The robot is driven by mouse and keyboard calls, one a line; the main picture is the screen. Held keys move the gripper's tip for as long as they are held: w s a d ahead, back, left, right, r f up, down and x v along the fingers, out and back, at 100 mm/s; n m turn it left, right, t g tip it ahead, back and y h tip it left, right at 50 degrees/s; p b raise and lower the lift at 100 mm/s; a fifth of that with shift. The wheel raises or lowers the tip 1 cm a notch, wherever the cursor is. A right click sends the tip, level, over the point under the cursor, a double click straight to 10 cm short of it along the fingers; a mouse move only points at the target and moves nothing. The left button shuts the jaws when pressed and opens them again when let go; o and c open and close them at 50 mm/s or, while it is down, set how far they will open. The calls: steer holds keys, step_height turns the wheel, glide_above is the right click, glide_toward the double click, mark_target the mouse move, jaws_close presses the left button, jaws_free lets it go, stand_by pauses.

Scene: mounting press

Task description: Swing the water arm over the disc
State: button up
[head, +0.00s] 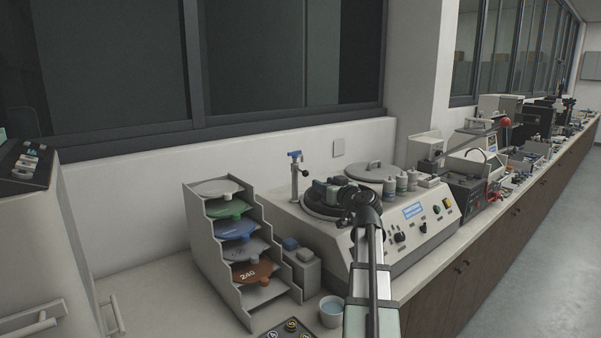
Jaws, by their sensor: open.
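A grinder-polisher (385,245) with a sloped control panel stands on the bench. A dark round disc (318,207) sits on its left side, partly hidden by my gripper and arm. A slim metal post with a blue tap on top (296,172) stands at the back left of this disc; it looks like the water arm. Its spout is too small to make out. My gripper (322,190) is over the disc, to the right of the post and apart from it in the picture. It is open, and I see nothing in it; its fingertips are hard to make out.
A grey rack (222,250) of coloured discs stands left of the machine. A cup of blue liquid (332,310) is near the front edge. A wall and window are behind.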

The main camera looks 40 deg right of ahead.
steer(key=w, duration=0.4)
steer(key=w+d, duration=0.1)
steer(key=w, duration=0.9)
steer(key=shift+w+d+r, duration=0.15)
steer(key=shift+r, duration=0.15)
jaws_close()
